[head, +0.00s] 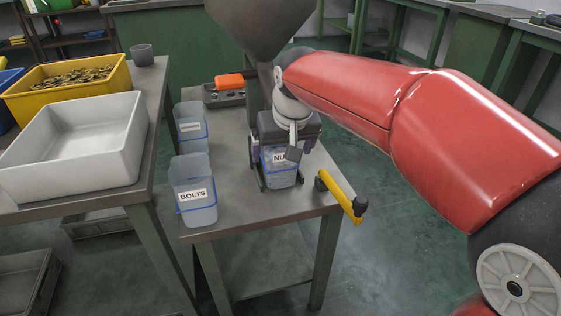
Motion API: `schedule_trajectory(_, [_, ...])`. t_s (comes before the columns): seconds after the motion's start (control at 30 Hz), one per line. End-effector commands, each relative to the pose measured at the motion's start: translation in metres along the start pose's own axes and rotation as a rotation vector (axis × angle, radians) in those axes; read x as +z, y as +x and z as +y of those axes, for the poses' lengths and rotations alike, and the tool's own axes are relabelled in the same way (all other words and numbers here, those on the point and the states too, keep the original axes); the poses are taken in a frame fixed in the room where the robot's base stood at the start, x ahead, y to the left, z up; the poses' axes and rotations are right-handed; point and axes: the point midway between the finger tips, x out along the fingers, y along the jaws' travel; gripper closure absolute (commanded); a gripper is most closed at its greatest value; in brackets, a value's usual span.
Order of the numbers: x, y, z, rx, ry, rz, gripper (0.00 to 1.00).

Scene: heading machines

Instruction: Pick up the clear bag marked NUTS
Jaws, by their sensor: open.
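The clear bag marked NUTS (283,177) stands near the front of the narrow grey table, under the hopper. It is see-through and bluish with a blue band. I cannot tell whether the fingers touch the bag. The bag's top is hidden behind my gripper.
A clear container marked BOLTS (196,212) and a similar labelled one (191,128) stand left on the table. A yellow-handled lever (342,194) sticks out at the right edge. The metal hopper (262,28) hangs close behind my gripper. A white bin (75,145) sits on the left bench.

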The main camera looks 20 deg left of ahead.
Motion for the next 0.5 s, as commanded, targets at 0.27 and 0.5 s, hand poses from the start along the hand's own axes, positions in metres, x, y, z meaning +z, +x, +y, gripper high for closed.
schedule_trajectory(0.27, [0.0,0.026,0.0,0.0,0.0,0.0,0.06])
schedule_trajectory(0.5, [0.0,0.026,0.0,0.0,0.0,0.001,0.14])
